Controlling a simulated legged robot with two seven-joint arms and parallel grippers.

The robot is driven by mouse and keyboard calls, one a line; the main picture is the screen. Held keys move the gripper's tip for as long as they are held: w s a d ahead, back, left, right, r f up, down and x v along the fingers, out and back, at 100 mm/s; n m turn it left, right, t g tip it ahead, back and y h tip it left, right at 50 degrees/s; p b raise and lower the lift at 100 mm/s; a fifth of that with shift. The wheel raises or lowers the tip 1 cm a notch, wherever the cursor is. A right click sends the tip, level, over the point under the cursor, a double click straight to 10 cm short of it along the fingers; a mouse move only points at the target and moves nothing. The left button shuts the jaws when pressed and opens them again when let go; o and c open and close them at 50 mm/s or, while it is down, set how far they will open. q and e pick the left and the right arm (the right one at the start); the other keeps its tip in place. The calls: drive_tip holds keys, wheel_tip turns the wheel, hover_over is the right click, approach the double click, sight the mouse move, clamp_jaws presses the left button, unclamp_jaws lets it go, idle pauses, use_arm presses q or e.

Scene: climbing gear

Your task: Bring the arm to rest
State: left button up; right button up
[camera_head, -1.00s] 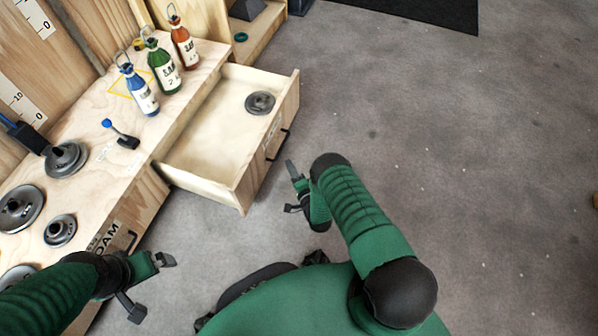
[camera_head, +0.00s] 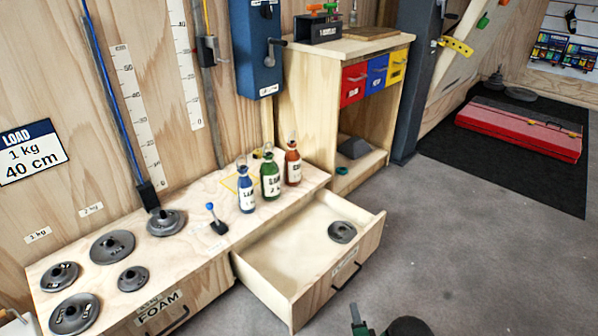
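My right gripper (camera_head: 358,321) just shows at the bottom edge, over the grey floor in front of the open drawer. Only a small part of it is in frame, so I cannot tell whether it is open or shut. A dark rounded part of my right arm is beside it. My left gripper is out of view. The open drawer (camera_head: 268,262) sticks out of the low wooden bench and holds one grey disc weight (camera_head: 342,232).
On the bench stand a blue bottle (camera_head: 246,196), a green bottle (camera_head: 270,182), a red bottle (camera_head: 292,168), a small blue-knobbed lever (camera_head: 216,222) and several disc weights (camera_head: 112,246). A wooden cabinet (camera_head: 318,110) stands behind. A red folded mat (camera_head: 520,130) lies at right. The floor is clear.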

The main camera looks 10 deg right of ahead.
drive_tip(key=w+a+r+n+g+y+p, duration=0.15)
drive_tip(key=w+r+n, duration=0.25)
drive_tip(key=r, duration=0.6)
drive_tip(key=s+a+r+n+g+p, duration=0.1)
drive_tip(key=s+r+n+g+p, duration=0.15)
drive_tip(key=r, duration=0.45)
drive_tip(key=s+a+r+n+g+p, duration=0.2)
drive_tip(key=s+r+n+g, duration=0.1)
drive_tip(key=r, duration=0.5)
drive_tip(key=s+a+r+n+g+p, duration=0.1)
drive_tip(key=s+r+n+g, duration=0.1)
drive_tip(key=s+r, duration=0.45)
drive_tip(key=s+a+r+n+g+p, duration=0.1)
drive_tip(key=s+r+n+g, duration=0.15)
drive_tip(key=s, duration=0.75)
drive_tip(key=s+a+r+n+g+p, duration=0.1)
drive_tip(key=s+r+n+p, duration=0.1)
drive_tip(key=s+r, duration=0.45)
drive_tip(key=w+p+v, duration=0.2)
drive_tip(key=p+v, duration=0.9)
drive_tip(key=p, duration=0.1)
drive_tip(key=w+r+p+v, duration=0.1)
drive_tip(key=w+p+v, duration=0.2)
drive_tip(key=p+v, duration=0.9)
drive_tip(key=w+r+p+v, duration=0.1)
drive_tip(key=w+p+v, duration=0.1)
drive_tip(key=p+v, duration=0.9)
drive_tip(key=shift+w+r+n+p, duration=0.3)
drive_tip(key=shift+r+p, duration=0.1)
drive_tip(key=shift+p, duration=0.65)
